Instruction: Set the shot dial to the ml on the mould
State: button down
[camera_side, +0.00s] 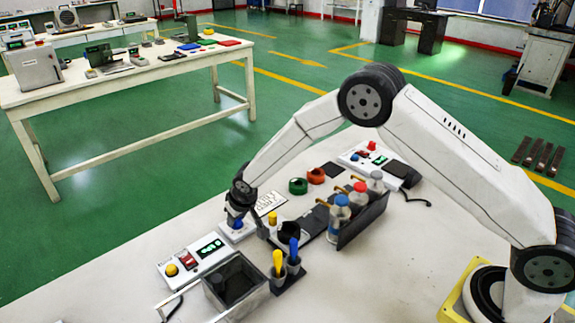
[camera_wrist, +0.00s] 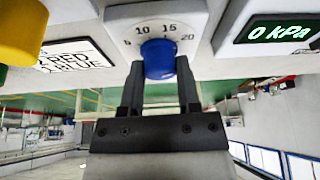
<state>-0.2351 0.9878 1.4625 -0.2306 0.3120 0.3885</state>
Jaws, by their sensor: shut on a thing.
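The shot dial is a blue knob (camera_wrist: 158,60) on a white panel with a printed scale reading 5, 10, 15 and 20 in the wrist view. In the side view the blue knob (camera_side: 238,225) is small and partly under my gripper (camera_side: 238,212). My gripper (camera_wrist: 160,78) is shut on the knob, one finger on each side of it. I cannot make out a pointer mark on the knob, so its setting is unclear. I cannot tell for sure which thing is the mould, and no ml figure on one is legible.
A display (camera_wrist: 282,29) beside the dial reads 0 kPa. A lettered card (camera_wrist: 75,62) and a yellow knob (camera_wrist: 22,30) are on the other side. Bottles with red and blue caps (camera_side: 350,205), a black open box (camera_side: 232,283) and a yellow-and-blue tool holder (camera_side: 285,272) stand close by.

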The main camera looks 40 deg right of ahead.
jog(key=shift+c, duration=1.6)
grip_release()
jog(key=v, duration=0.7)
jog(key=shift+s+r, duration=0.2)
jog(key=shift+r, duration=0.2)
jog(key=s+d+r, duration=0.2)
jog(key=s+d, duration=0.2)
jog(key=s, duration=0.4)
jog(key=s+d+r+g, duration=0.1)
jog(key=s+d, duration=0.3)
jog(key=s, duration=0.5)
jog(key=s+d+r+g, duration=0.1)
jog(key=s+d+r, duration=0.2)
jog(key=s, duration=0.6)
jog(key=shift+d+m, duration=0.3)
jog(key=shift+d, duration=0.4)
